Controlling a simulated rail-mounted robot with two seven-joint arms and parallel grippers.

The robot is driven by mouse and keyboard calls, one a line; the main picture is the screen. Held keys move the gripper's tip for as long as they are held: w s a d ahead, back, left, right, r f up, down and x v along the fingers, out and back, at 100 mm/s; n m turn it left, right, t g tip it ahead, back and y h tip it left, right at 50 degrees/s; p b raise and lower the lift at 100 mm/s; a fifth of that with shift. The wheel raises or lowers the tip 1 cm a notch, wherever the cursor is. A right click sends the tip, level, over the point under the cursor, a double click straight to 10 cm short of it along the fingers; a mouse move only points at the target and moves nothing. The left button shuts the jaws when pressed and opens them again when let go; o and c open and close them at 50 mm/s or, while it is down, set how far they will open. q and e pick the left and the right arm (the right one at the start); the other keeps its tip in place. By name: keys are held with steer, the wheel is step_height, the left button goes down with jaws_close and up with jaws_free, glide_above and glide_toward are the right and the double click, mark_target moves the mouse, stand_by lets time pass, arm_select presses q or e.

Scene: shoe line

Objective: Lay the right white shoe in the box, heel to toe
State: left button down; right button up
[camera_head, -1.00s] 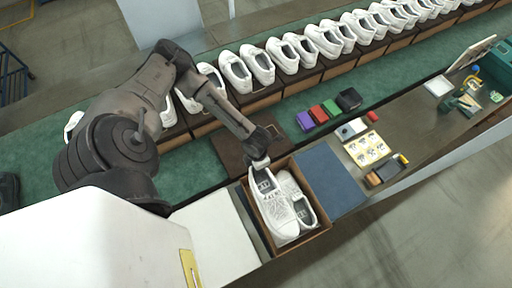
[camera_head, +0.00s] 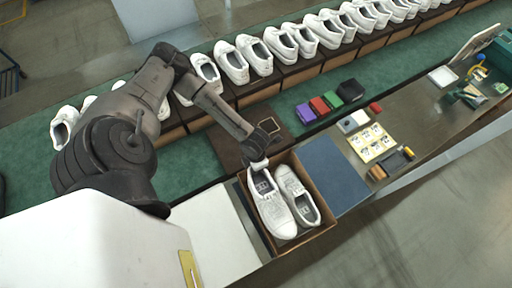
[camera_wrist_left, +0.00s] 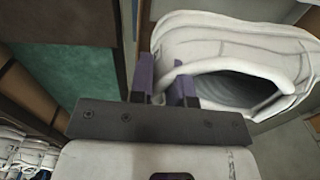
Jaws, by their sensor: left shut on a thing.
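The white shoe (camera_head: 272,208) in my left gripper (camera_head: 258,163) lies along the left side of the open box (camera_head: 329,232). Its heel points to the back and its toe to the front. The other white shoe (camera_head: 299,198) lies beside it on the right, with its opening toward the front. My left gripper is shut on the held shoe's heel collar. In the left wrist view the fingers (camera_wrist_left: 166,92) pinch the rim of this shoe (camera_wrist_left: 240,45). Whether its sole touches the box floor is hidden. My right gripper is not in view.
A blue panel (camera_head: 333,175) adjoins the box on the right and a white panel (camera_head: 212,238) lies to its left. A row of white shoes (camera_head: 255,55) runs along the back. Small coloured boxes (camera_head: 319,106) and a sticker sheet (camera_head: 370,143) lie to the right.

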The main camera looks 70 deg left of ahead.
arm_select(q)
step_height(320, 180, down, 6)
steer(key=b, duration=0.3)
steer(key=shift+f, duration=0.25)
steer(key=shift+f+b, duration=0.6)
steer(key=shift+f, duration=0.45)
steer(key=shift+f, duration=0.2)
steer(key=shift+f+b, duration=0.55)
steer(key=shift+f, duration=0.2)
stand_by(0.4)
steer(key=c, duration=1.4)
jaws_free()
steer(key=o, duration=0.4)
